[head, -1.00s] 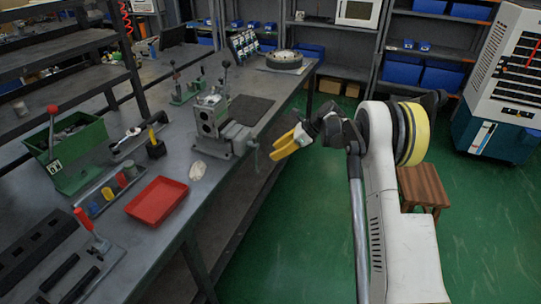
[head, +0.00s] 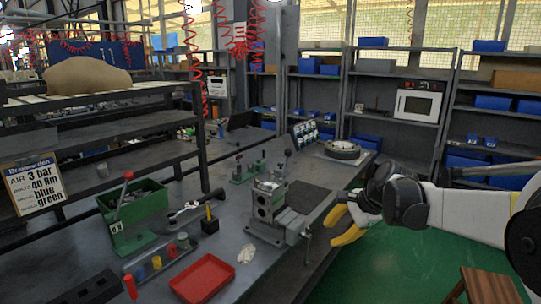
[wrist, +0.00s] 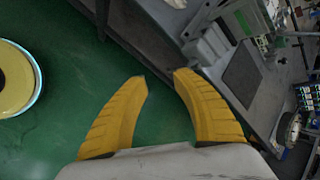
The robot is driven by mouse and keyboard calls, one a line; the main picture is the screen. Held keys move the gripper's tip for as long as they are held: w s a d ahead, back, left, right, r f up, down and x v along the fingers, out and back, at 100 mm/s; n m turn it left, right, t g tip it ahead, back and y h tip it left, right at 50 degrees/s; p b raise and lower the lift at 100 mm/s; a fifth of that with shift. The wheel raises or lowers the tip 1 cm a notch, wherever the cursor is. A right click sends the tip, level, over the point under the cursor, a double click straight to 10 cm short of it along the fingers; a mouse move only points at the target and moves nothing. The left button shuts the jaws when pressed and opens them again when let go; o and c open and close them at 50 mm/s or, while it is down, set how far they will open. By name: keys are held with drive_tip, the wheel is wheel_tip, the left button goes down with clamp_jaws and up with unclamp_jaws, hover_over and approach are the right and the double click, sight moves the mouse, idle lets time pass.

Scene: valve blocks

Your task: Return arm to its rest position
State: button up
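My gripper (head: 333,228) has yellow fingers and hangs in the air just right of the workbench edge, over the green floor. In the wrist view its two fingers (wrist: 160,76) are spread apart with only floor and bench edge between them, so it is open and empty. My arm reaches in from the right side of the head view. The grey valve block (head: 268,202) stands on the bench by a vise, left of my gripper and apart from it.
The workbench (head: 225,240) carries a red tray (head: 203,279), a green bin (head: 130,212) and a round part (head: 342,150). A wooden stool (head: 490,286) stands at lower right. Shelves (head: 375,118) line the back.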

drive_tip(key=s+r+n+h, duration=0.1)
drive_tip(key=s+r+n, duration=0.15)
drive_tip(key=s, duration=0.55)
drive_tip(key=s+r+n+h, duration=0.15)
drive_tip(key=s+n, duration=0.25)
drive_tip(key=s, duration=0.4)
drive_tip(key=s+f+n+t+h, duration=0.2)
drive_tip(key=s+f+n, duration=0.2)
drive_tip(key=s+n, duration=0.4)
drive_tip(key=s+d, duration=0.1)
drive_tip(key=s, duration=0.5)
drive_tip(key=shift+f, duration=0.1)
